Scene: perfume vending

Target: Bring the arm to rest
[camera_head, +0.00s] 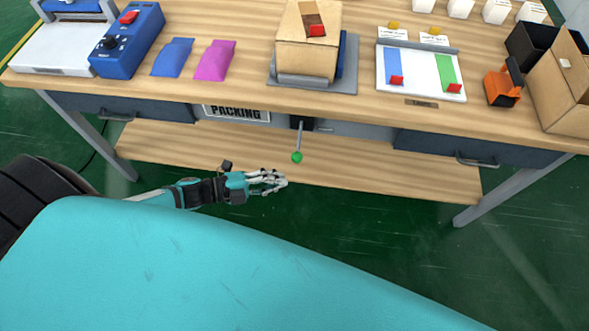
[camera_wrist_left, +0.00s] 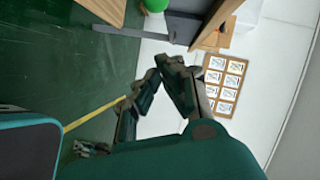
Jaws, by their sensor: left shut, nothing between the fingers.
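My left gripper (camera_head: 275,181) reaches in from the left in the head view, low in front of the packing table (camera_head: 230,94). It is empty and apart from the table, just left of and below a green ball-ended lever (camera_head: 297,157). The left wrist view shows the same gripper (camera_wrist_left: 157,72) with its fingertips close together and nothing between them. The green ball also shows at the top of that view (camera_wrist_left: 156,5). My right gripper is in neither view.
On the table stand a cardboard box (camera_head: 308,56), a blue control box (camera_head: 127,42), a blue pouch (camera_head: 173,57), a magenta pouch (camera_head: 215,60), a white tray (camera_head: 421,80) and an orange tape dispenser (camera_head: 503,87). A wooden lower shelf (camera_head: 380,180) runs beneath. Green floor is free in front.

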